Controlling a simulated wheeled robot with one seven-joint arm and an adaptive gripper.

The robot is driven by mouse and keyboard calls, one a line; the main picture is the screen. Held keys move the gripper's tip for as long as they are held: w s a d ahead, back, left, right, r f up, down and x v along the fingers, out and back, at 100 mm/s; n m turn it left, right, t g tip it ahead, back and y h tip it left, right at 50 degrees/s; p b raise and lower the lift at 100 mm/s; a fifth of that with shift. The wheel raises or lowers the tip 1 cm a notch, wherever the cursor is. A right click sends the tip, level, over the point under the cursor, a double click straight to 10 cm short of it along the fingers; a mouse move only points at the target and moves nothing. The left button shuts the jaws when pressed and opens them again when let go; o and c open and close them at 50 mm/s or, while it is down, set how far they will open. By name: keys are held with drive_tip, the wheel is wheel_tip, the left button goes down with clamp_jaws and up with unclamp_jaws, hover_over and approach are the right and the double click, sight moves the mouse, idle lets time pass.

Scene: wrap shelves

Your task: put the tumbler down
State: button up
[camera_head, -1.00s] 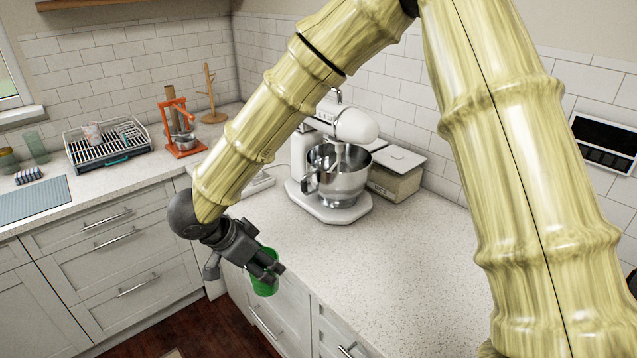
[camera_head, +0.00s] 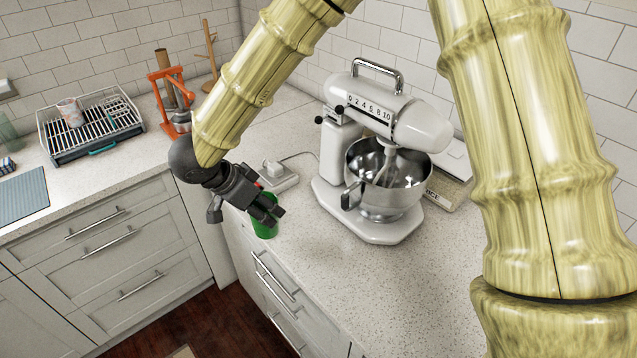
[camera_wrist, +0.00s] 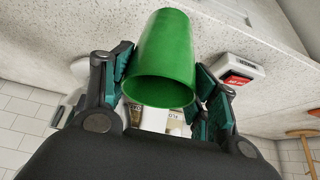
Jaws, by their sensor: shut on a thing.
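The green tumbler (camera_head: 265,228) is held in my gripper (camera_head: 268,211), at the front edge of the right-hand counter in the head view. In the wrist view the tumbler (camera_wrist: 163,60) sits between the two fingers of my gripper (camera_wrist: 165,85), which are shut on its sides. Its open rim faces the wrist camera, and its inside looks empty. The speckled counter (camera_head: 300,275) shows behind it. I cannot tell whether its base touches the counter or hangs just above it.
A white stand mixer (camera_head: 385,130) with a steel bowl stands right of the tumbler. A small white scale-like device (camera_head: 272,175) lies behind my gripper. A dish rack (camera_head: 92,128) and an orange press (camera_head: 170,100) stand on the left counter. Counter in front of the mixer is clear.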

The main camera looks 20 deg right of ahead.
drive_tip(key=w+d+f+p, duration=0.1)
drive_tip(key=w+d+p, duration=0.1)
drive_tip(key=d, duration=0.2)
drive_tip(key=w+d+f+p, duration=0.1)
drive_tip(key=w+d+f, duration=0.1)
drive_tip(key=w+d, duration=0.1)
drive_tip(key=w+d+f+p, duration=0.1)
drive_tip(key=w+d+p, duration=0.1)
drive_tip(key=d, duration=0.3)
drive_tip(key=shift+w+d+f+p, duration=0.15)
drive_tip(key=shift+w+f, duration=0.05)
drive_tip(key=shift+w, duration=0.2)
drive_tip(key=shift+w+d+f+p, duration=0.1)
drive_tip(key=shift+w+f+p, duration=0.1)
drive_tip(key=shift+w, duration=0.15)
drive_tip(key=shift+s, duration=0.1)
drive_tip(key=shift+f, duration=0.1)
drive_tip(key=o, duration=1)
